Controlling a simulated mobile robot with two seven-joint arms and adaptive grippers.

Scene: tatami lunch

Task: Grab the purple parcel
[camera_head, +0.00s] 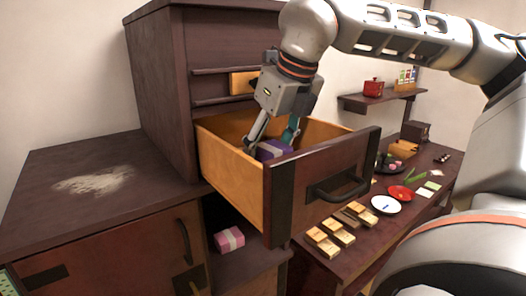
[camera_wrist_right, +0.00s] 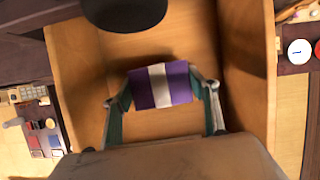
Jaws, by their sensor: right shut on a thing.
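The purple parcel (camera_head: 272,150) has a pale band and is inside the open drawer (camera_head: 232,170). In the right wrist view the purple parcel (camera_wrist_right: 181,84) shows a white band across its middle, between the two fingers. My right gripper (camera_head: 272,142) reaches down into the drawer from above and is shut on the parcel. In the wrist view the right gripper (camera_wrist_right: 165,92) has a finger at each end of the parcel. Most of the parcel's lower part is hidden in the head view by the drawer. My left gripper is not in view.
The drawer's front panel (camera_head: 325,185) with its handle stands between the parcel and the room. A pink parcel (camera_head: 229,239) lies on a lower shelf. A low table at right holds wooden blocks (camera_head: 330,237), a white plate (camera_head: 385,205) and a red plate (camera_head: 401,193).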

